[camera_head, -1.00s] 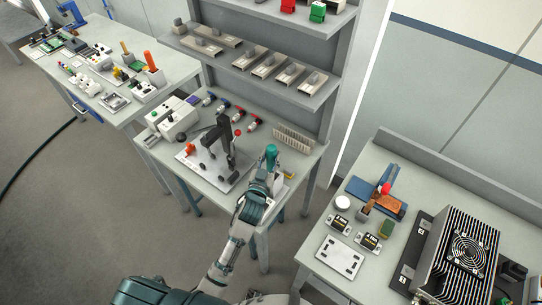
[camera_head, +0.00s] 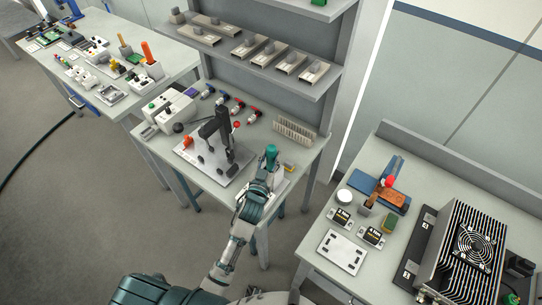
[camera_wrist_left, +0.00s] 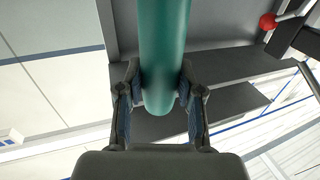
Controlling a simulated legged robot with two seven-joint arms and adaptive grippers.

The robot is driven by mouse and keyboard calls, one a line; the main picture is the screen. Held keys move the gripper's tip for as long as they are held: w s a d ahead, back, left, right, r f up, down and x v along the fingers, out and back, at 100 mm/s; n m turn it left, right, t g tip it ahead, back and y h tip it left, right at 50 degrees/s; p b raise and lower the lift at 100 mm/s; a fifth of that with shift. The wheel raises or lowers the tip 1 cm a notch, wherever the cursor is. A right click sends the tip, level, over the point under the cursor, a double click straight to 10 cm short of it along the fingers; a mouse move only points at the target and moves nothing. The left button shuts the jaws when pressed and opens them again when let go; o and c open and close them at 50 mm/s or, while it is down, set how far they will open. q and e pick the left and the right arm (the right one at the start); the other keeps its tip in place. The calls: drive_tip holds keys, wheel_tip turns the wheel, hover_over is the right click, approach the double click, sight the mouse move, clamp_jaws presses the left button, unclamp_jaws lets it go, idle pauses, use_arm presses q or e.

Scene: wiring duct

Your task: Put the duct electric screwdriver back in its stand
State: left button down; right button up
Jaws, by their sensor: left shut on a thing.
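The duct electric screwdriver (camera_head: 271,152) has a teal, rounded body and stands roughly upright at the front right of the middle table. My left gripper (camera_head: 266,172) is shut on it. In the left wrist view the teal screwdriver (camera_wrist_left: 164,50) runs down between the two fingers of my left gripper (camera_wrist_left: 160,100), which touch its sides. The screwdriver's lower end is hidden by the gripper in the head view. I cannot make out its stand, or whether the tool sits in one. My right gripper is not in view.
A black press-like fixture (camera_head: 215,140) with a red knob stands on a white plate left of the gripper. A comb-like beige strip (camera_head: 294,130) lies behind. A shelf unit (camera_head: 270,75) rises at the back. The right table (camera_head: 310,262) holds a finned fan unit (camera_head: 463,255).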

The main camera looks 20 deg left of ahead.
use_arm(q)
drive_tip(key=shift+f, duration=0.2)
drive_tip(key=c, duration=0.7)
unclamp_jaws()
drive_tip(key=shift+o, duration=0.2)
drive_tip(key=s, duration=1.2)
drive_tip(key=shift+f, duration=0.1)
